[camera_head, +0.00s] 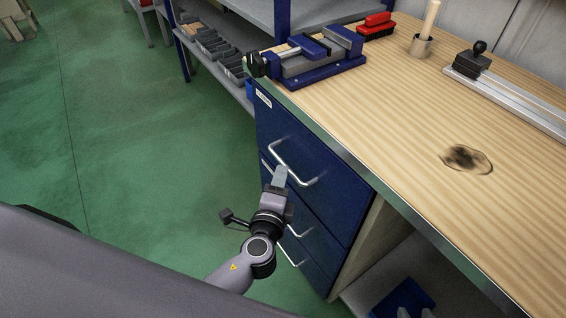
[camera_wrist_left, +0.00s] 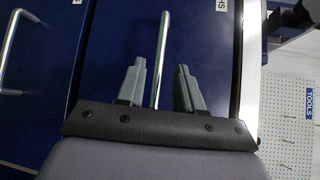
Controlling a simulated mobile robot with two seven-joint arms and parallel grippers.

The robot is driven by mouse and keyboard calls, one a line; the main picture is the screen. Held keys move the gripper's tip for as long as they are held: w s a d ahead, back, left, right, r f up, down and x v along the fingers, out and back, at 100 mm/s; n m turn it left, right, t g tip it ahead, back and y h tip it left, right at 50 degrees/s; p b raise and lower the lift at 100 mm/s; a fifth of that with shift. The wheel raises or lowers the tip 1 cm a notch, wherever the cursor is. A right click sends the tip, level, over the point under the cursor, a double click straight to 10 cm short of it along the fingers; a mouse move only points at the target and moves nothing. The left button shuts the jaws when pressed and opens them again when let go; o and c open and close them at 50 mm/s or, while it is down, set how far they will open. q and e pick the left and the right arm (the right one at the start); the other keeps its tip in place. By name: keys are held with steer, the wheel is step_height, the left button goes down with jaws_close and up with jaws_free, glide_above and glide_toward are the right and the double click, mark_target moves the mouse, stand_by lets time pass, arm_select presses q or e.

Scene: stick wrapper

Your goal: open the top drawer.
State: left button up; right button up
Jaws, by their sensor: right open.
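The top drawer (camera_head: 320,165) is the upper blue front of the cabinet under the workbench and looks closed. Its silver bar handle (camera_head: 308,182) stands out from the front.
Lower drawers with handles (camera_head: 291,252) sit below. The wooden benchtop (camera_head: 400,115) overhangs the drawers with a metal edge. A blue vise (camera_head: 310,62) stands on its corner. A blue item (camera_head: 402,292) lies on the low shelf. Green floor left of the cabinet is clear.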

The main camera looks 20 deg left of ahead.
mark_target(283, 162)
arm_select(q)
steer(key=shift+w+a+f, duration=0.15)
steer(key=shift+w, duration=0.9)
steer(key=shift+w+a+f, duration=0.1)
steer(key=shift+w+a, duration=0.05)
steer(key=shift+w, duration=0.85)
steer(key=shift+w+a+f, duration=0.15)
steer(key=shift+w, duration=0.9)
jaws_close()
